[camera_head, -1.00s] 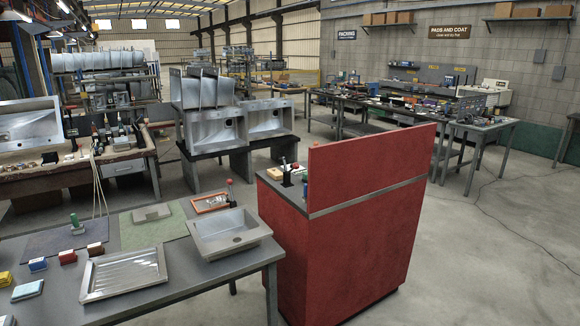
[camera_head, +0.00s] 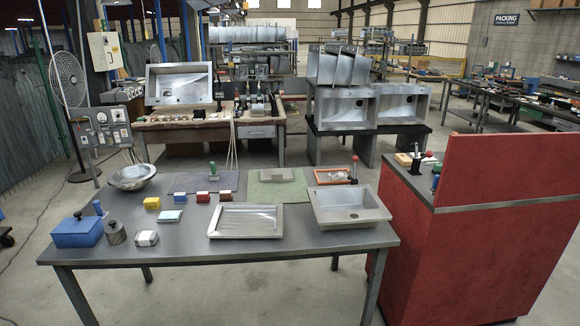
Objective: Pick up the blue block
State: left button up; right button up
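A small blue block (camera_head: 202,198) with a pale top sits on the grey table (camera_head: 290,247), left of the middle. A dark red block (camera_head: 225,197) is just to its right. A yellow block (camera_head: 151,204) is to its left. A flat light-blue and white piece (camera_head: 171,217) lies in front of it, to the left. Neither of my grippers shows in the view.
A ridged metal tray (camera_head: 246,234) and a sink basin (camera_head: 347,221) fill the table's right half. A blue box (camera_head: 78,233), a metal weight (camera_head: 116,236) and a metal bowl (camera_head: 132,176) are at the left. A red cabinet (camera_head: 480,250) stands right. The table's front strip is clear.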

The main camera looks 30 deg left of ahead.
aim_at(179, 198)
jog(key=u, duration=1.55)
